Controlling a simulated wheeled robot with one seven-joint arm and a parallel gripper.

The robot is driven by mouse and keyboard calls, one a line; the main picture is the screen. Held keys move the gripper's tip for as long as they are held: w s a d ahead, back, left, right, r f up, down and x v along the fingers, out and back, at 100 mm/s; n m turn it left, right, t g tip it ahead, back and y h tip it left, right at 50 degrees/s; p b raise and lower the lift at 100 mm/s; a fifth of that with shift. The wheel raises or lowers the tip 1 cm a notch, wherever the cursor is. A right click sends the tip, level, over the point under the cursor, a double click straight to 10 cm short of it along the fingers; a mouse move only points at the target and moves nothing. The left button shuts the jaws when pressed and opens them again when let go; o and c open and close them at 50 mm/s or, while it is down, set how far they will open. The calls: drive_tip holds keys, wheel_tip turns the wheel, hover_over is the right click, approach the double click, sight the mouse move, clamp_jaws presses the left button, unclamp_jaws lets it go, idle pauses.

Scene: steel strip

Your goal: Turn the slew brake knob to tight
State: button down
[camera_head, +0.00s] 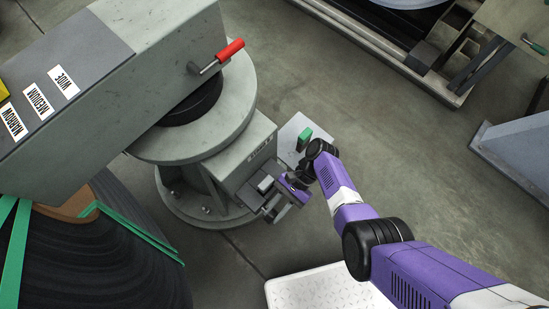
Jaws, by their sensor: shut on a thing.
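The slew brake housing is a grey box (243,150) on the round pedestal, with a small white label on its top edge that is too small to read. My gripper (268,198), purple and grey, is at the front face of this box. It is shut on the slew brake knob there. The knob is mostly hidden by the jaws, so its turn position cannot be made out.
A red-handled lever (230,50) sticks out above the round grey flange (235,100). A green handle (304,138) stands on a pale plate close beside my wrist. A dark coil (95,255) with green straps fills the lower left.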

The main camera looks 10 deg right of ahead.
idle(0.4)
drive_tip(key=c, duration=1.5)
unclamp_jaws()
drive_tip(key=shift+p+v, duration=0.45)
drive_tip(key=shift+v, duration=3.4)
